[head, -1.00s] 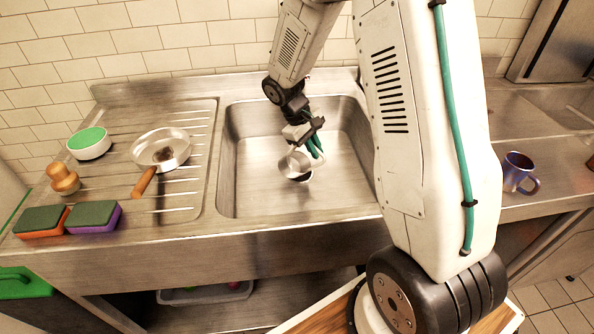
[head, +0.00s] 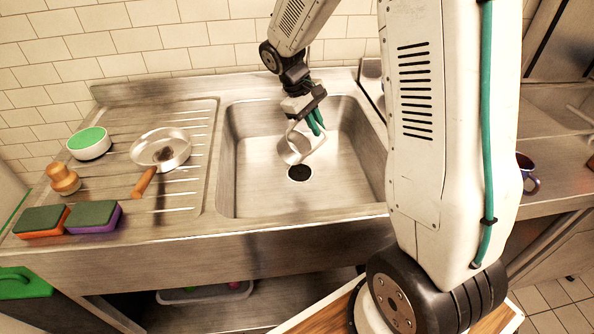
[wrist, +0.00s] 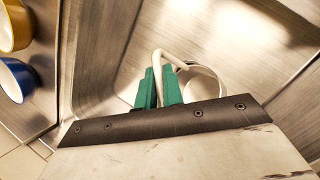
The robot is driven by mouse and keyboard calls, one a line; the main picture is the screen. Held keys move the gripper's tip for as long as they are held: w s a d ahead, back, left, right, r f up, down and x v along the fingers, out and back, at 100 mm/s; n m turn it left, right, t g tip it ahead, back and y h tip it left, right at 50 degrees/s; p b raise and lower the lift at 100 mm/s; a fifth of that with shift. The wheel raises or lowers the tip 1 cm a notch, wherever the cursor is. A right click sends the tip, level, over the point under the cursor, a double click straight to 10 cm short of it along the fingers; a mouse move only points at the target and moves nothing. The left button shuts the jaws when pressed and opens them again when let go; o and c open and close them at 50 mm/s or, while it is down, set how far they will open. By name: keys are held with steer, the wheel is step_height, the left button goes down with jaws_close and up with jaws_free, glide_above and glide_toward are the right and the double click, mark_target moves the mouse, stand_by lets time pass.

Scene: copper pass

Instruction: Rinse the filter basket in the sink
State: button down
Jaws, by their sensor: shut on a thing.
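The filter basket (head: 292,149), a small silvery metal cup with a pale loop handle (head: 318,150), hangs tilted inside the sink basin (head: 345,185). It is above and behind the dark round drain (head: 299,173) in the head view. My gripper (head: 315,123) points down into the basin, its green fingers shut on the handle. In the wrist view my gripper (wrist: 160,90) shows the green fingers around the pale handle (wrist: 172,58), with the rim of the basket (wrist: 207,80) to the right. No running water is visible.
On the left drainboard are a pan (head: 162,150) with a wooden handle, a green-topped round container (head: 89,141), a wooden-topped tool (head: 63,179) and two sponges (head: 93,216). The basin's left side is clear.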

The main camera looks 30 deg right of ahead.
step_height(320, 180, up, 13)
stand_by(1.2)
stand_by(2.0)
steer(key=shift+r, duration=1.95)
steer(key=shift+s, duration=0.15)
